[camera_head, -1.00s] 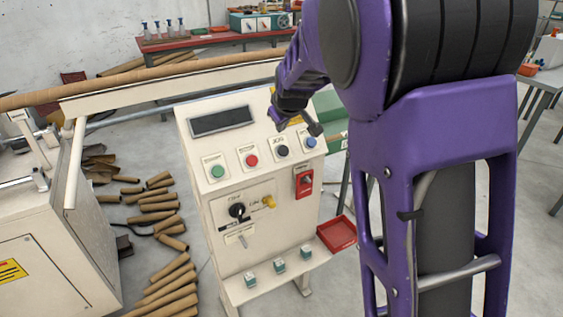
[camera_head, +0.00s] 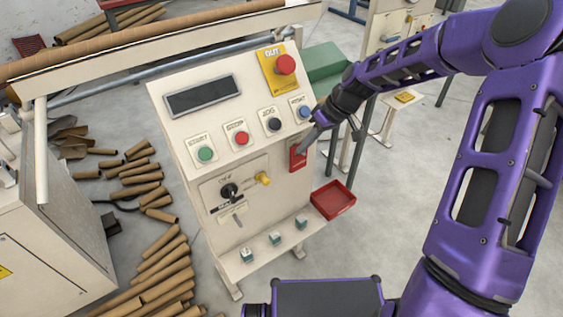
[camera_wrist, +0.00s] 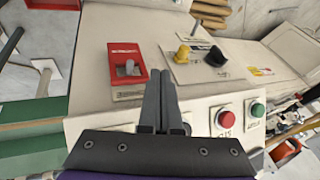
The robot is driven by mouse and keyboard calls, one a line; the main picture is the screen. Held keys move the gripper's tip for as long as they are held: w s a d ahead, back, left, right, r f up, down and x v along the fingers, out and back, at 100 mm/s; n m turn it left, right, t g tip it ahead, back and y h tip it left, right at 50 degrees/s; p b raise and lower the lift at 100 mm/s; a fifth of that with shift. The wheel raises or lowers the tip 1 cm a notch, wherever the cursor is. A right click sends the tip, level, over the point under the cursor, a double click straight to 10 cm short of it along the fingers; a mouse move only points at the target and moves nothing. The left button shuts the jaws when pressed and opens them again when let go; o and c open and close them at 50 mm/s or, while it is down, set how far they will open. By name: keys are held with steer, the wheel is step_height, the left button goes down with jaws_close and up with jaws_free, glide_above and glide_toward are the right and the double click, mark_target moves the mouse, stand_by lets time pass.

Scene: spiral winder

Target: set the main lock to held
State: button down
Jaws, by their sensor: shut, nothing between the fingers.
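The main lock appears to be the red plate (camera_head: 298,158) on the right of the control panel's front. In the wrist view the red plate (camera_wrist: 124,62) carries a small grey lever (camera_wrist: 130,68) in a recess; its label is too small to read. My gripper (camera_head: 301,150) is at the plate's upper part and partly hides it in the head view. In the wrist view my gripper (camera_wrist: 160,74) is shut and empty, its tips just right of the lever. I cannot tell whether they touch the plate.
The panel (camera_head: 235,130) has a green button (camera_head: 205,154), red button (camera_head: 241,138), black knob (camera_head: 274,124) and blue button (camera_head: 305,111). Black (camera_head: 229,191) and yellow (camera_head: 263,178) knobs sit lower. A red emergency button (camera_head: 286,64) and red tray (camera_head: 333,200) are nearby.

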steer(key=shift+w+d+r+y, duration=0.2)
steer(key=shift+d+r+y, duration=0.15)
steer(key=shift+r, duration=0.2)
steer(key=b, duration=0.1)
glide_toward(263, 179)
steer(key=w+d+f, duration=0.2)
steer(key=w+f, duration=0.2)
steer(key=f, duration=0.1)
steer(key=s+a, duration=0.1)
steer(key=s+a+f, duration=0.1)
steer(key=a, duration=0.1)
steer(key=shift+a+f, duration=0.1)
steer(key=shift+a, duration=0.05)
steer(key=s+a, duration=0.1)
steer(key=a, duration=0.1)
steer(key=s+a, duration=0.2)
steer(key=shift+a, duration=0.15)
